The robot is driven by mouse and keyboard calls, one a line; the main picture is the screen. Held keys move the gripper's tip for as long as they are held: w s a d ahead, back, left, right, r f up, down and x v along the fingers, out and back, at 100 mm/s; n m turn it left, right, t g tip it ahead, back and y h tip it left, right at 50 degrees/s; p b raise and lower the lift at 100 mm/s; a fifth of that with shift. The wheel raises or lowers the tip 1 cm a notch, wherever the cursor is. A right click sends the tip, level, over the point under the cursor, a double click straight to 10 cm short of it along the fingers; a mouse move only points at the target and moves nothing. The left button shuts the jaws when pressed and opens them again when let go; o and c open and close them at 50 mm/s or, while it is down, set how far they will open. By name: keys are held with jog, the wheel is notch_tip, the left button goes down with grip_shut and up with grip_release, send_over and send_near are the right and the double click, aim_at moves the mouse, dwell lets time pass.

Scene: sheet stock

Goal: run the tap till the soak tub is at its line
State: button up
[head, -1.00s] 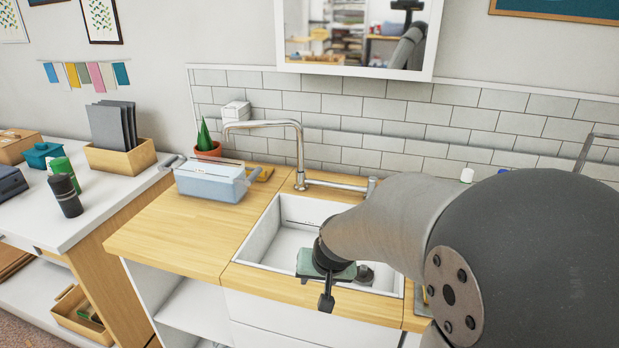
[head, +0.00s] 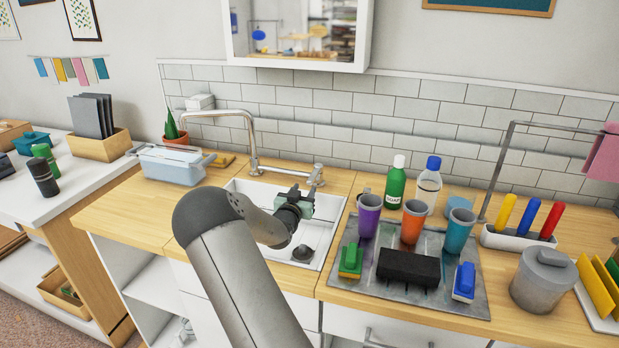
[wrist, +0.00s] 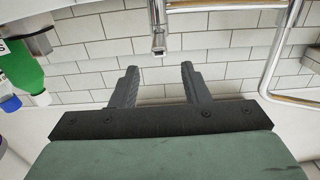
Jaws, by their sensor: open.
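The soak tub (head: 172,165) is a pale blue box on the wooden counter left of the sink. Its water level and line cannot be made out. The chrome tap (head: 250,140) stands behind the sink, its long spout reaching left to above the tub; no stream shows. Its lever (head: 318,174) is at the right end of its base. My gripper (head: 300,194) is over the sink near the lever. In the wrist view my gripper (wrist: 158,80) is open and empty, with a chrome tap part (wrist: 158,30) beyond the fingertips, apart from them.
The white sink (head: 250,188) lies below my arm. A grey tray (head: 350,285) with cups, brushes and a black block stands to its right. A green bottle (head: 396,188) and a clear bottle (head: 428,190) stand behind the tray. A potted cactus (head: 174,130) is behind the tub.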

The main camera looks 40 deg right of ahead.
aim_at(312, 177)
jog(key=p+x, duration=0.1)
jog(key=x, duration=0.8)
jog(key=shift+d+p, duration=0.1)
jog(key=shift+p, duration=0.3)
grip_shut()
jog(key=shift+f+b, duration=0.15)
jog(key=shift+b, duration=0.15)
